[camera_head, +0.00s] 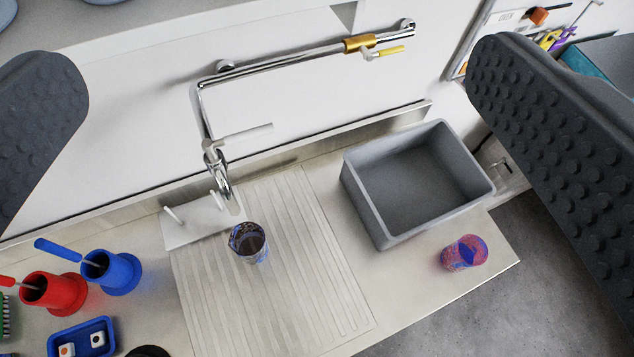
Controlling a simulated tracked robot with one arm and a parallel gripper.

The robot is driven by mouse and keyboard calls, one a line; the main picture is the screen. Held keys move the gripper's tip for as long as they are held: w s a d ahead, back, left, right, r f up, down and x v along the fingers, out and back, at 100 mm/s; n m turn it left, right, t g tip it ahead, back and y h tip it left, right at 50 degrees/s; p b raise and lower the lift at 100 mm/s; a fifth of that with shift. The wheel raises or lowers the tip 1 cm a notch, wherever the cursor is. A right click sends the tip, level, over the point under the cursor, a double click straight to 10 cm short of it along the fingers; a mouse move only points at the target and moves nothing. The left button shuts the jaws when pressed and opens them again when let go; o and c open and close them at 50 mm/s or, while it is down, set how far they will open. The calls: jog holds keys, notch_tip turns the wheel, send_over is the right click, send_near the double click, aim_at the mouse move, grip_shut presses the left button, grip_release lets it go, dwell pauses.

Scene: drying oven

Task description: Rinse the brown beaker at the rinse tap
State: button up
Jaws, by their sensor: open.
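A small glass beaker (248,244) with a dark brownish inside and bluish marks stands upright on the ribbed drainboard, just in front of the tap outlet. The chrome rinse tap (219,172) comes off a wall pipe and hangs over the back of the drainboard. I cannot tell whether water runs from it. My gripper (280,70) is open, with one dark studded finger at each side of the view. Nothing is between the fingers at close range; the beaker is below and beyond them, apart from both.
A grey empty bin (362,196) stands right of the drainboard (318,270). A red and blue patterned cup (464,253) stands near the counter's right edge. Red (62,300) and blue (122,275) holders and a blue tray (68,338) stand at left. The wall is behind the tap.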

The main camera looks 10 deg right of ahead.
jog(key=w+d+f+n+g+p, duration=0.1)
jog(key=w+d+f, duration=0.15)
jog(key=f, duration=0.25)
jog(key=w+d+f+p, duration=0.1)
jog(key=w+f, duration=0.3)
jog(key=f, duration=0.1)
jog(key=n+y+p, duration=0.3)
jog(key=y+p, duration=0.1)
jog(key=y, duration=0.1)
send_near(239, 137)
jog(key=p+x, duration=0.1)
jog(key=x, duration=1.1)
jog(key=shift+w+p, duration=0.15)
jog(key=shift+p, duration=0.2)
jog(key=shift+f, duration=0.1)
jog(key=c, duration=0.8)
jog(key=shift+c, duration=0.2)
